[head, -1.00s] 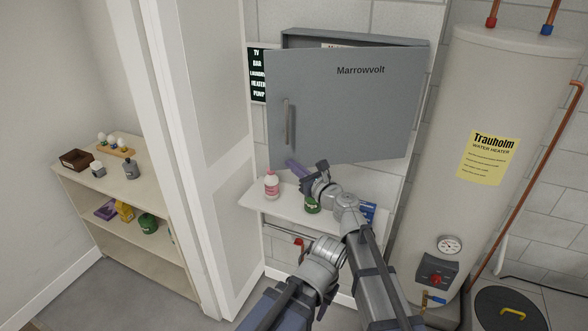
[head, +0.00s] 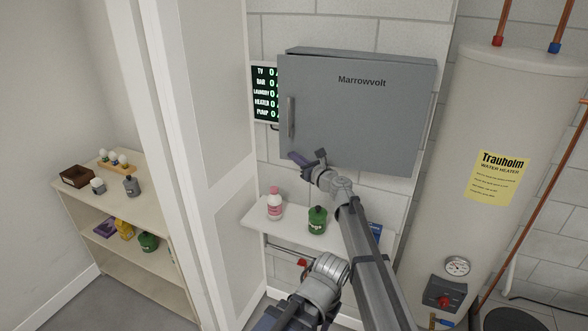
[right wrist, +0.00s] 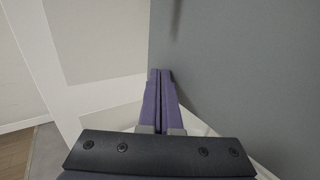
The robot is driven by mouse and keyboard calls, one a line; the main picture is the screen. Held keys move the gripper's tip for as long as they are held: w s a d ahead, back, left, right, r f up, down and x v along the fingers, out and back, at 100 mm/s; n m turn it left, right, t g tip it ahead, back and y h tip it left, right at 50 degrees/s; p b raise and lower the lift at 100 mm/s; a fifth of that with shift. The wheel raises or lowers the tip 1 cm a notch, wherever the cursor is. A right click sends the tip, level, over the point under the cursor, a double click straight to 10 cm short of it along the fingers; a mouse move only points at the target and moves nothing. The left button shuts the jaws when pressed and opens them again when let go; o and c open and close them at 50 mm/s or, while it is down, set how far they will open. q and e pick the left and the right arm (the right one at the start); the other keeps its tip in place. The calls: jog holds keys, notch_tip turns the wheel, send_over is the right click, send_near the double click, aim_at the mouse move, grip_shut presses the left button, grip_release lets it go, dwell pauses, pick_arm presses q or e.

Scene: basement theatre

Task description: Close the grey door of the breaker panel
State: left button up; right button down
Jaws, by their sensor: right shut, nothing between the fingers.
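The breaker panel's grey door (head: 355,115), marked Marrowvolt, fills the upper middle of the head view, with its handle (head: 291,117) near the left edge. It lies close against the panel box (head: 350,53), of which a strip shows along the top. I cannot tell whether it is fully flush. My right gripper (head: 293,157) is shut and empty at the door's lower left corner; I cannot tell whether it touches. In the right wrist view its purple fingers (right wrist: 160,75) are together beside the grey door surface (right wrist: 245,70). My left gripper is out of view.
A lit display (head: 265,95) hangs left of the panel. Below, a white shelf (head: 345,237) holds a pink bottle (head: 274,206) and a green canister (head: 317,220). A water heater (head: 490,130) stands right; a white partition (head: 205,130) stands left.

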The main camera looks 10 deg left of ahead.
aim_at(304, 154)
jog(key=w, duration=0.4)
jog(key=shift+w, duration=0.3)
jog(key=shift+w+d, duration=0.1)
jog(key=shift+w, duration=0.55)
jog(key=shift+r, duration=0.1)
